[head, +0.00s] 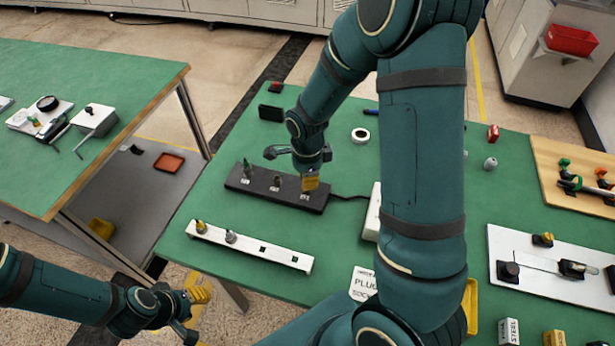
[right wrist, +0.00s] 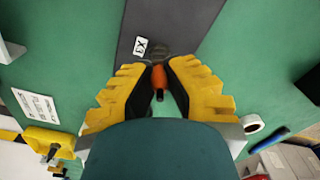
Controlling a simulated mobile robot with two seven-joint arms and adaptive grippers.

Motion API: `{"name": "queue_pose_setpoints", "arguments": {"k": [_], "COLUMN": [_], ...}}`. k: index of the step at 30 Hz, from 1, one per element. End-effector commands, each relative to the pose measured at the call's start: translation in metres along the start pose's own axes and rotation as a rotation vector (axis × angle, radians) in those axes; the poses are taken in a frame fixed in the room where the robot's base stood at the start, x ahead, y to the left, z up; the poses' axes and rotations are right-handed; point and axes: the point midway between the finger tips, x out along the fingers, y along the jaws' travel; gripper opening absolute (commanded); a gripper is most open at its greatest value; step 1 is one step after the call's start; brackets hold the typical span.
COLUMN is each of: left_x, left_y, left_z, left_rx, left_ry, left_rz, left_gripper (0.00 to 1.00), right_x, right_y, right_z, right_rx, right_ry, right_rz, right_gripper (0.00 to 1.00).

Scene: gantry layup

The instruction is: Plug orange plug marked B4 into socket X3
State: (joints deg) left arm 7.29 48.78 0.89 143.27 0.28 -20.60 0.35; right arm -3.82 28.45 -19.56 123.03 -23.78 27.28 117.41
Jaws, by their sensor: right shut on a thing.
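My right gripper (head: 310,183) is over the right end of the black socket strip (head: 262,186). In the right wrist view its yellow fingers (right wrist: 159,80) are shut on an orange plug (right wrist: 159,77). The plug's far end is at a dark round socket (right wrist: 158,57) beside the X3 label (right wrist: 141,47). I cannot tell how deep it sits, and the B4 mark is not readable. In the head view the fingers hide the plug. My left gripper (head: 198,294) hangs off the table's front left corner, away from the strip; its opening is unclear.
A black cable (head: 350,197) runs right from the strip. A white tape roll (head: 360,135) lies behind.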

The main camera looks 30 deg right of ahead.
Motion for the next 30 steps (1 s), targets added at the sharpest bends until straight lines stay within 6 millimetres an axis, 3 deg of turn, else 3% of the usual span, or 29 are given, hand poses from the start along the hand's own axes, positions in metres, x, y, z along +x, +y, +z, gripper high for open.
{"name": "queue_pose_setpoints", "arguments": {"k": [16, 30], "left_x": [0.006, -0.006], "left_y": [-0.002, 0.002], "left_z": [0.001, -0.001], "left_rx": [0.000, 0.000], "left_ry": [0.000, 0.000], "left_rz": [0.000, 0.000], "left_gripper": [0.39, 0.39], "right_x": [0.008, -0.010], "right_y": [0.001, 0.001], "right_z": [0.000, 0.000], "right_rx": [-0.001, 0.000], "right_ry": [0.000, 0.000], "right_rz": [0.002, 0.002], "right_gripper": [0.00, 0.00]}}
